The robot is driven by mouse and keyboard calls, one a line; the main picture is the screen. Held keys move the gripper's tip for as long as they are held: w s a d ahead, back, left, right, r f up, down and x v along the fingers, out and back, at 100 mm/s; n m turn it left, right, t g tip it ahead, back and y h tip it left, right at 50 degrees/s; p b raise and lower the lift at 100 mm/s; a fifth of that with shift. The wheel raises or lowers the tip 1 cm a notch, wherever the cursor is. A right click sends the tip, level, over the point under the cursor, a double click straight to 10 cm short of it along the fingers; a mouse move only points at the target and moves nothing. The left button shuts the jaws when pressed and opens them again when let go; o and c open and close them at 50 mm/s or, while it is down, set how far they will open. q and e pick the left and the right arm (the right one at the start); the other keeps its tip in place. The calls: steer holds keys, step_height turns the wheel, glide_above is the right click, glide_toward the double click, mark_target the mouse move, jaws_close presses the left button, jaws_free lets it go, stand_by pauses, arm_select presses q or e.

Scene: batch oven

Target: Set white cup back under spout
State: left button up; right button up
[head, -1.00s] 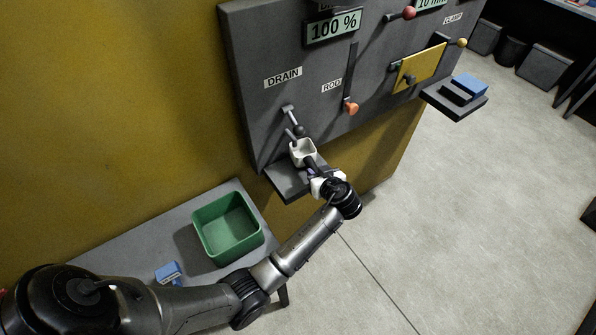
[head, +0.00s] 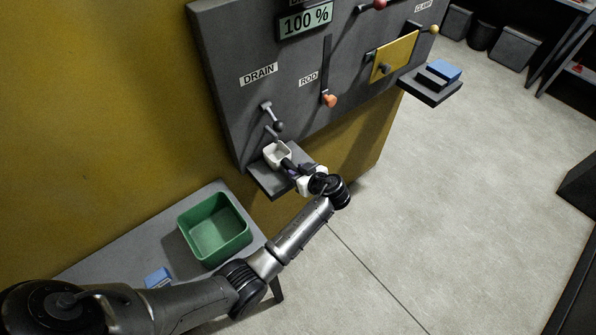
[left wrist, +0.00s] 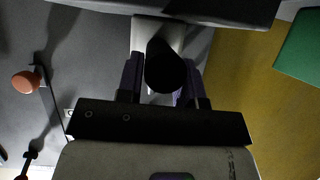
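The white cup (head: 277,154) is just below the drain spout (head: 273,130), over the small dark shelf (head: 265,183) at the foot of the panel. I cannot tell whether its base touches the shelf. Its dark handle (head: 288,165) points toward my left gripper (head: 294,169). In the left wrist view the handle (left wrist: 166,70) lies between the two fingers (left wrist: 165,85), which sit close against its sides; part of the white cup (left wrist: 147,33) shows beyond it. My left gripper looks shut on the handle. My right gripper is not in view.
The drain lever (head: 278,125) is close above the cup. The orange rod knob (head: 330,101) and yellow plate (head: 394,57) are farther right. A green bin (head: 215,230) and blue block (head: 158,277) are on the side table (head: 165,235).

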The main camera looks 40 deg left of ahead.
arm_select(q)
steer(key=o, duration=0.4)
steer(key=shift+d, duration=0.1)
steer(key=v, duration=1.2)
steer(key=s+a+f+m+t+h, duration=0.1)
steer(key=s+f+m+h, duration=0.3)
steer(key=s, duration=0.3)
steer(key=s+a+f+m+h, duration=0.1)
steer(key=s+a+f+m, duration=0.15)
steer(key=s+f, duration=0.45)
steer(key=s+d+m+h, duration=0.2)
steer(key=s+m, duration=0.1)
steer(key=s, duration=0.3)
steer(key=s+d+r+m+h, duration=0.1)
steer(key=s+d+m+h, duration=0.1)
steer(key=s, duration=0.4)
steer(key=s+d+r+m+h, duration=0.1)
steer(key=s+d+m+h, duration=0.1)
steer(key=s+m, duration=0.4)
steer(key=shift+s+t+h+b, duration=0.35)
steer(key=shift+h+b, duration=0.1)
steer(key=shift+h, duration=0.45)
